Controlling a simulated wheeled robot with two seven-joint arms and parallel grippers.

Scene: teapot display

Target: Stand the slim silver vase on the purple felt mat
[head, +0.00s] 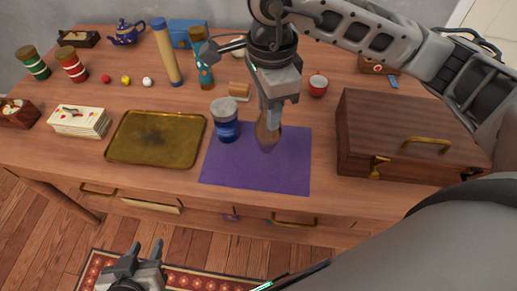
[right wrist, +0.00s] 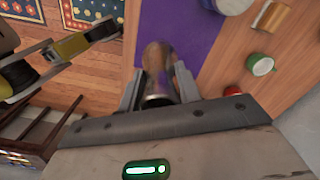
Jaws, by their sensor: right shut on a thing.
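The slim silver vase (head: 267,133) hangs below my right gripper (head: 271,108), its shiny side reflecting brown wood. My right gripper is shut on its upper part. In the right wrist view the vase (right wrist: 157,62) lies between the two fingers. Its foot is over the purple felt mat (head: 225,168), near the mat's upper middle; I cannot tell whether it touches. The mat also shows in the right wrist view (right wrist: 182,22). My left gripper (head: 144,255) is open and empty, low in front of the table.
A blue jar with a grey lid (head: 226,122) stands at the mat's upper left corner. A brass tray (head: 157,157) lies left of the mat, a wooden case (head: 405,135) right.

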